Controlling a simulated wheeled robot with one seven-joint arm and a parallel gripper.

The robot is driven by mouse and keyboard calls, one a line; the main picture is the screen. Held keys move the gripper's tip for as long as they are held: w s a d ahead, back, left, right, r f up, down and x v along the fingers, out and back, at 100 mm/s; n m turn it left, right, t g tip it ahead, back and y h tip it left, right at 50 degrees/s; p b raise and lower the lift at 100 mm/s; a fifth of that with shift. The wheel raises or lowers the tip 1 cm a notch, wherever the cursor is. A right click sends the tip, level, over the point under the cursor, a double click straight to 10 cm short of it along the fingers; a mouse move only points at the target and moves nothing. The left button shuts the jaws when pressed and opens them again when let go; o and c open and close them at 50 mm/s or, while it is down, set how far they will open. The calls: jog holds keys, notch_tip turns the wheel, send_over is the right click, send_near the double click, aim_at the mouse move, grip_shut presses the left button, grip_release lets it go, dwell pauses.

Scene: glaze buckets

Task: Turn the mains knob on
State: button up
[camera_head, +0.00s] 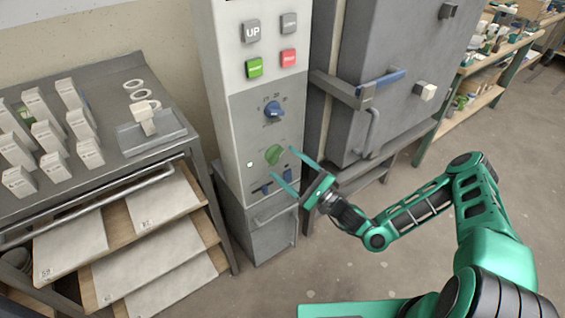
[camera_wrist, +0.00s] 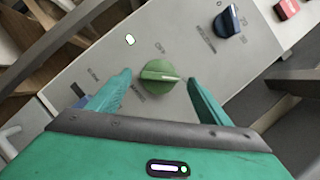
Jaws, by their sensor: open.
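The control panel (camera_head: 240,105) is a tall pale cabinet with a grey lower face. A green knob (camera_head: 273,154) sits low on that face, below a blue knob (camera_head: 273,109). In the wrist view the green knob (camera_wrist: 160,76) lies between the two fingertips, its ridge roughly level in the picture. My gripper (camera_head: 286,170) is open in front of the green knob, one green finger on either side. In the wrist view my gripper (camera_wrist: 160,82) shows a gap between each finger and the knob.
Blue switches (camera_head: 272,184) sit below the green knob, close to the lower finger. Above are green (camera_head: 254,68) and red (camera_head: 288,58) buttons. A grey kiln-like cabinet (camera_head: 385,70) stands right; a shelf rack (camera_head: 120,160) with white blocks stands left.

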jog(key=v, duration=0.8)
jog(key=shift+d+f, duration=0.15)
jog(key=shift+s, duration=0.1)
